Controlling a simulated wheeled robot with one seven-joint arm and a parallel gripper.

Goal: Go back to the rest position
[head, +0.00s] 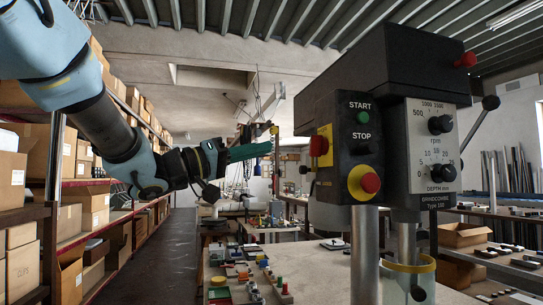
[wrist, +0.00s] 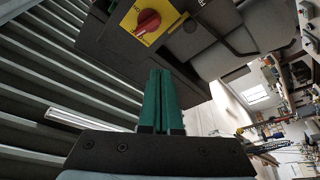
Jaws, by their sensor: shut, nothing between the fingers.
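My gripper (head: 250,151) has green fingers and is raised at the middle of the head view, pointing right toward the drill press. Its fingers are together and empty. In the wrist view the two green fingers (wrist: 160,100) lie side by side against each other. The drill press (head: 345,150) stands to the right in the head view, with START and STOP buttons, a red knob on a yellow plate and a speed dial panel. Its red switch on yellow (wrist: 148,22) shows beyond the fingertips in the wrist view. I cannot tell the exact gap between fingertips and machine.
A shelf with cardboard boxes (head: 92,208) runs along the left. A workbench (head: 318,262) with small coloured parts (head: 245,285) lies below the gripper. An open cardboard box (head: 463,236) sits on a shelf at right. The aisle floor (head: 150,255) between shelf and bench looks clear.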

